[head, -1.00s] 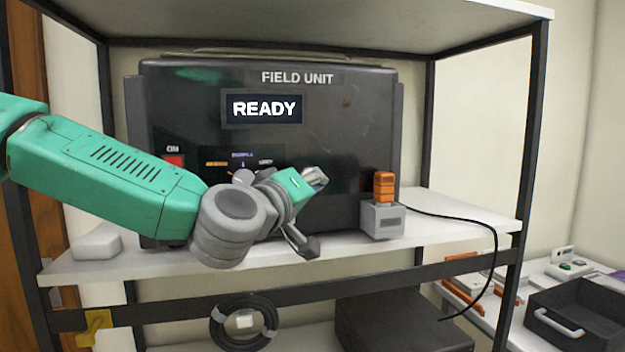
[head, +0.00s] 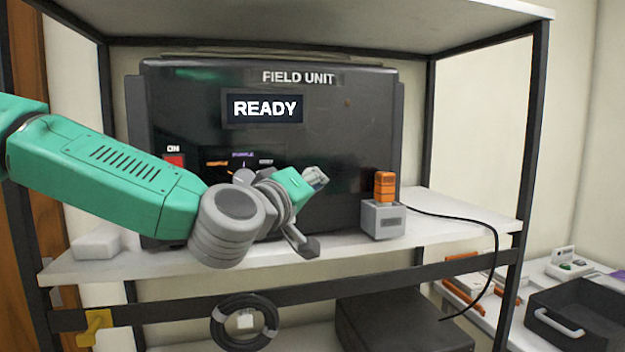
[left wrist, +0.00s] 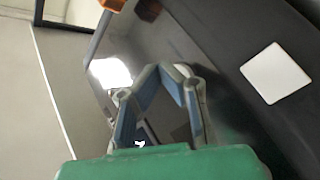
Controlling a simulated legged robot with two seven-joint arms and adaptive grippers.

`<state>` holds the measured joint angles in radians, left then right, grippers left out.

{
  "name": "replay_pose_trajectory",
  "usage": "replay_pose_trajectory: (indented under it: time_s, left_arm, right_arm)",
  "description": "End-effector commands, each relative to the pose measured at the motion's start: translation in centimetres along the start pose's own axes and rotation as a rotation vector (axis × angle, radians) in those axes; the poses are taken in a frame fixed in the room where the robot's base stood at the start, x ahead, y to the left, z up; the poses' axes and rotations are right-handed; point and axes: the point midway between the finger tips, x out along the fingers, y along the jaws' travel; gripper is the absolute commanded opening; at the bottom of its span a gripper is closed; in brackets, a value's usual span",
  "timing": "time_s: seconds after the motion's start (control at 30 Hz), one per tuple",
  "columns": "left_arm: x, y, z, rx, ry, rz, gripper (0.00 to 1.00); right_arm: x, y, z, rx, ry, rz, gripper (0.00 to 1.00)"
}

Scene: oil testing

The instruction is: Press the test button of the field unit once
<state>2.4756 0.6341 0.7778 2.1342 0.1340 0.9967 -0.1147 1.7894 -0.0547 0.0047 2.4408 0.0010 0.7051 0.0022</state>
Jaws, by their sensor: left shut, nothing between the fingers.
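The field unit (head: 350,130) is a large black box on the shelf, with its name at the top and a lit display (head: 262,109) reading READY. A red switch (head: 174,161) marked ON and a selector knob with coloured labels (head: 243,156) are partly covered by my left arm. My left gripper (head: 316,179) is in front of the unit's lower middle, shut and empty; its fingers also show in the left wrist view (left wrist: 160,75). I cannot make out a test button in the head view. A white square (left wrist: 277,73) shows on a dark surface in the left wrist view. My right gripper is not in view.
A grey holder (head: 382,220) with an orange piece (head: 384,186) stands on the shelf (head: 450,222) right of the gripper; a black cable runs from it. A white block (head: 96,246) lies at the left. Shelf posts flank the unit. A dark tray (head: 580,315) is at lower right.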

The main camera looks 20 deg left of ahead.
Motion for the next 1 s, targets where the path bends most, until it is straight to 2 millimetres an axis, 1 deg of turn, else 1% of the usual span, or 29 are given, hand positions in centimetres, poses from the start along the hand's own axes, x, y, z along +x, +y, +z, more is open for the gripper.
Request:
replay_pose_trajectory:
  time_s: [0.37, 1.0]
  left_arm:
    - [0.5, -0.17, -0.46, 0.001, 0.001, 0.0, 0.0]
    - [0.73, -0.36, -0.6, 0.0, 0.0, 0.0, 0.0]
  right_arm:
    - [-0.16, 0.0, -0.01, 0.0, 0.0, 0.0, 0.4]
    - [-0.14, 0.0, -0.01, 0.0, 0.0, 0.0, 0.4]
